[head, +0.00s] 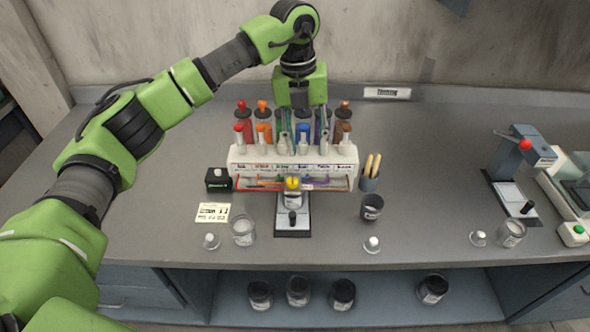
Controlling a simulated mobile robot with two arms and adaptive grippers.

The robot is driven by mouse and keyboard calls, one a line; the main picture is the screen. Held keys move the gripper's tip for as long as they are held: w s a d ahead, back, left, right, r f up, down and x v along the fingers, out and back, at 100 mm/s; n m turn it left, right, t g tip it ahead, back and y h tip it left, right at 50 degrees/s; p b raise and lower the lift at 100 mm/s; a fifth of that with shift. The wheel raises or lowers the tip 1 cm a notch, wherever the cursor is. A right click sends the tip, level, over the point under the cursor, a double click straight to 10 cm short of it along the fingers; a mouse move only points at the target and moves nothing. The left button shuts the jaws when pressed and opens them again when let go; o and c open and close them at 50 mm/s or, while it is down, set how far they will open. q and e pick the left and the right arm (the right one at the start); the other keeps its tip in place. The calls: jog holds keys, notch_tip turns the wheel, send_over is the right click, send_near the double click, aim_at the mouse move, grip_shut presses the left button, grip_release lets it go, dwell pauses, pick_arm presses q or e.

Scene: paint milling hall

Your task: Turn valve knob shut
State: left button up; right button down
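My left gripper (302,103) points down over the rear of a white rack (240,153) of capped bottles in the head view. Its fingertips are among the bottle tops, and I cannot tell whether they touch or hold anything. Several knob-like tops stand on the rack, including a red one (239,127) and an orange one (262,104). A yellow knob (293,183) sits on a small stand (293,222) in front of the rack. A red knob (525,145) tops a grey device at the right. Which one is the valve knob is unclear. My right gripper is not in view.
A black box (217,180) and a paper card (213,212) lie left of the stand. Glass jars (243,231) and a dark cup (372,207) stand near the front. A brush holder (369,181) is beside the rack. The counter between the cup and right device is clear.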

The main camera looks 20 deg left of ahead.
aim_at(293, 180)
pick_arm(q)
jog(key=shift+n+y, duration=0.3)
jog(key=shift+y, duration=0.3)
jog(key=a+f+p, duration=0.1)
jog(key=f, duration=0.2)
jog(key=a+f+p, duration=0.1)
jog(key=f, duration=0.3)
jog(key=a+f+p, duration=0.1)
jog(key=f+p, duration=0.1)
jog(key=f, duration=0.2)
jog(key=shift+w+a, duration=0.1)
jog(key=shift+a, duration=0.05)
jog(key=shift+f, duration=0.6)
grip_shut()
